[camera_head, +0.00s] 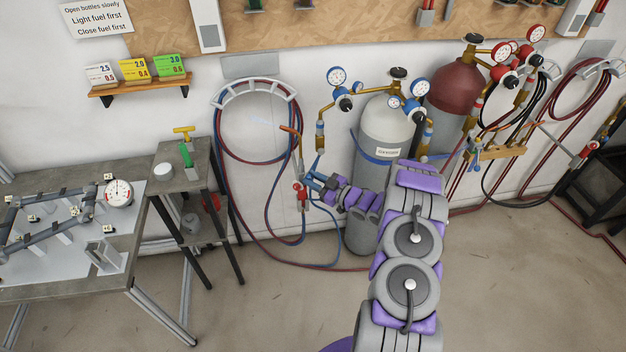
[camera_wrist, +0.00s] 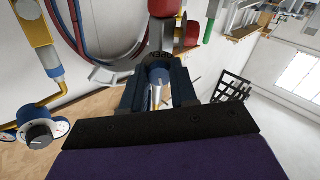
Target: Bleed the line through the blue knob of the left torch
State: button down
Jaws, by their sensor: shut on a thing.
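The left torch (camera_head: 301,196) hangs by the wall beside the grey oxygen bottle, with a red body and a copper-coloured tube rising above it. Its red part (camera_wrist: 162,8) is at the top of the wrist view. The blue knob (camera_wrist: 160,75) sits between my fingertips, below a label reading OPEN. My gripper (camera_head: 313,184) reaches left to the torch, and in the wrist view my gripper (camera_wrist: 158,84) is shut on the blue knob. In the head view the fingers hide the knob. How far the knob is turned cannot be told.
The grey oxygen bottle (camera_head: 376,220) stands close behind my arm, a dark red bottle (camera_head: 459,90) to its right. Red and blue hoses (camera_head: 222,165) hang looped on the wall. A small side table (camera_head: 178,178) and a workbench (camera_head: 130,240) stand left. Floor in front is clear.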

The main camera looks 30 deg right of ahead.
jog(key=shift+n, duration=1.3)
jog(key=c, duration=0.9)
grip_release()
jog(key=p+v, duration=0.1)
jog(key=v, duration=1.6)
jog(key=shift+s+d, duration=0.15)
jog(key=shift+s, duration=0.05)
jog(key=shift+o, duration=0.2)
